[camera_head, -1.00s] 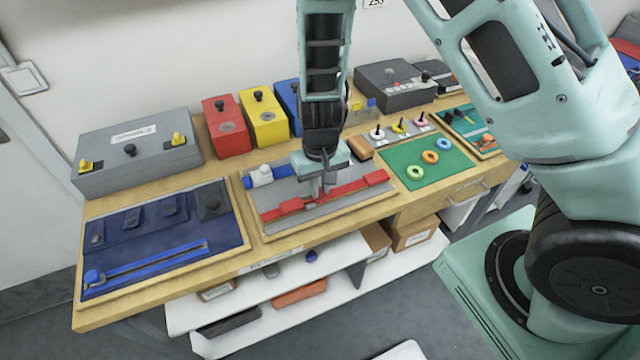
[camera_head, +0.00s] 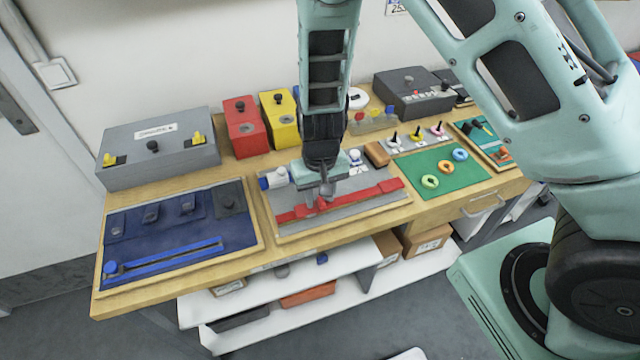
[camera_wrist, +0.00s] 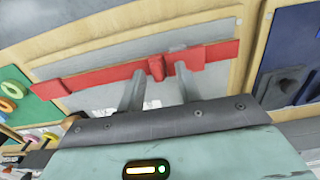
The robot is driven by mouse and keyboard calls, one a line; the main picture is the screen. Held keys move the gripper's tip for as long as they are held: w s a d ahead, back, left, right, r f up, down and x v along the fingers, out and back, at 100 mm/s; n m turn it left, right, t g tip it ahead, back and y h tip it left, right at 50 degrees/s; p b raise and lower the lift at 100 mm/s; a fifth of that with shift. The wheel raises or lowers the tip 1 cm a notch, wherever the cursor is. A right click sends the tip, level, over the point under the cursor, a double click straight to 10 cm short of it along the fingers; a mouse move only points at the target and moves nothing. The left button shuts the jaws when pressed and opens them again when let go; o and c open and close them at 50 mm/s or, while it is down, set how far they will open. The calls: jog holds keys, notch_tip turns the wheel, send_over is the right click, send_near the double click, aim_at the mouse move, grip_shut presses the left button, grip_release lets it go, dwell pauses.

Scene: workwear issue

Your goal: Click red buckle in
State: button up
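The red buckle (camera_head: 312,203) lies on a red strap (camera_head: 375,191) that runs across a grey panel in a wooden frame. In the wrist view a raised red tab (camera_wrist: 156,68) stands up from the strap (camera_wrist: 95,80), with a wider red piece (camera_wrist: 205,54) to its right. My gripper (camera_head: 321,201) points down over the strap near its middle. In the wrist view my gripper's (camera_wrist: 160,72) two fingers are apart, one on each side of the tab, with visible gaps. The fingers partly hide the buckle; I cannot tell whether its halves are joined.
A blue-and-white cylinder (camera_head: 272,179) and a white knob (camera_head: 355,157) stand behind the strap. A navy panel with a blue strip (camera_head: 165,258) lies left; a green mat (camera_head: 470,178) with rings lies right. Red (camera_head: 245,128) and yellow (camera_head: 280,120) boxes stand behind.

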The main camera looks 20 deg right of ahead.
aim_at(320, 200)
notch_tip(320, 200, up, 17)
jog(key=shift+r+b, duration=0.2)
jog(key=shift+b, duration=0.1)
dwell(0.5)
jog(key=s+a+r+n, duration=0.1)
jog(key=s+n, duration=0.3)
jog(key=s, duration=0.6)
jog(key=s+a+r+n+b, duration=0.1)
jog(key=s+n, duration=0.2)
jog(key=s, duration=0.8)
jog(key=shift+a+r+n+y+b, duration=0.3)
jog(key=shift+a+r+n, duration=0.1)
